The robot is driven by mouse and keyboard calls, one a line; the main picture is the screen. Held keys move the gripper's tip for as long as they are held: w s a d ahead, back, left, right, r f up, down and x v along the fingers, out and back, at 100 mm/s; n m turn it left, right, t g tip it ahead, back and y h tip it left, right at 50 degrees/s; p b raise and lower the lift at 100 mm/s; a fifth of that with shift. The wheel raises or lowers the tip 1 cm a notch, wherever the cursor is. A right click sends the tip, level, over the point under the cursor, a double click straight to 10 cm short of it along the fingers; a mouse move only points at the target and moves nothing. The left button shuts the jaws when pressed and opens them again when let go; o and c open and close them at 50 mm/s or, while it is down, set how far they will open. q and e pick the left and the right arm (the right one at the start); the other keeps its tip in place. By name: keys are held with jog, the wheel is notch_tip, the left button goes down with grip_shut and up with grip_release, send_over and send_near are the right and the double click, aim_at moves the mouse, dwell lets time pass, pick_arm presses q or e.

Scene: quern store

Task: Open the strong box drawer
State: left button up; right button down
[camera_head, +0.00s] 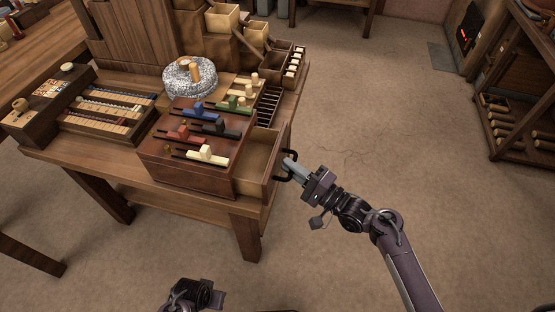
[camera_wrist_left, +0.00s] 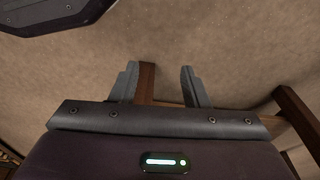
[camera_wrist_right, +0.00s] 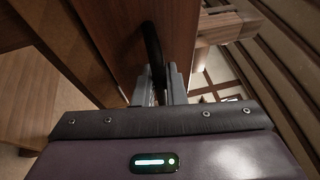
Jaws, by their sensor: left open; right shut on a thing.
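The strong box (camera_head: 190,177) is a dark reddish wooden box on the table, with coloured sliders on its top. Its drawer (camera_head: 262,158) sticks out from its right side, and the inside I can see looks empty. My right gripper (camera_head: 286,167) is shut on the drawer's dark handle (camera_head: 290,155). In the right wrist view the black handle (camera_wrist_right: 154,50) stands between the fingers (camera_wrist_right: 162,84). My left gripper (camera_wrist_left: 160,84) is open and empty over the floor. In the head view only part of my left arm shows at the bottom edge.
The wooden table (camera_head: 115,170) also carries a round speckled quern stone (camera_head: 190,79), a slotted rack (camera_head: 268,104) and a board with rods (camera_head: 108,108). A shelf with rolls (camera_head: 515,110) stands at the right. The floor (camera_head: 400,120) right of the drawer is clear.

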pick_arm(q)
notch_tip(320, 180, down, 6)
jog(key=s+a+p, duration=0.1)
jog(key=s+a, duration=0.1)
jog(key=s, duration=0.1)
jog(key=shift+p, duration=0.4)
pick_arm(e)
jog(key=s+d, duration=0.2)
jog(key=d, duration=0.4)
pick_arm(q)
jog(key=shift+r, duration=0.1)
pick_arm(e)
jog(key=c, duration=1.5)
grip_release()
jog(key=shift+d, duration=0.1)
pick_arm(q)
jog(key=shift+s+a, duration=0.1)
jog(key=shift+s, duration=0.05)
pick_arm(e)
jog(key=v, duration=0.7)
jog(key=shift+s+d, duration=0.25)
